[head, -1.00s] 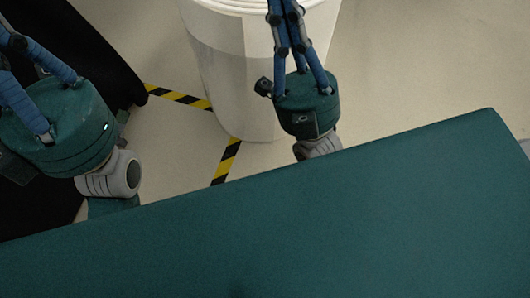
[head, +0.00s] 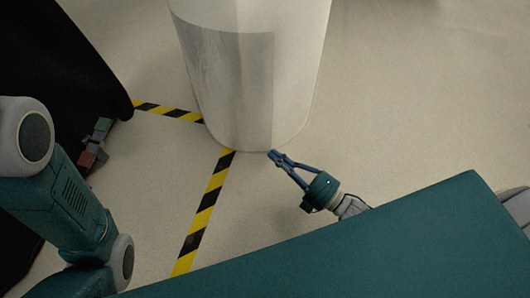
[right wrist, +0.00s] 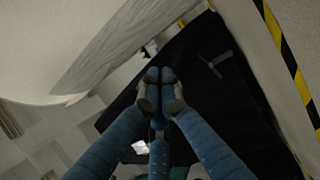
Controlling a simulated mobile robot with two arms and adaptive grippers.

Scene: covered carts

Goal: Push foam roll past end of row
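The foam roll (head: 300,75) is a large white cylinder with a grey patch on its side, at the top middle of the head view. It stands on the floor, its top out of the picture. In the right wrist view the roll (right wrist: 45,35) fills the upper left. My right gripper (head: 273,155) is low at the roll's bottom edge; I cannot tell whether its tips touch it. Its fingers meet at the tips with nothing seen between them, as the right wrist view (right wrist: 160,87) shows. My left arm shows at the left, but its gripper is out of view.
A black-covered cart (head: 55,80) stands at the left, with a grey castor (head: 95,145) at its edge. Yellow-and-black tape (head: 205,212) marks the floor beside the roll, and more tape (head: 168,110) runs toward the cart. The floor right of the roll is clear.

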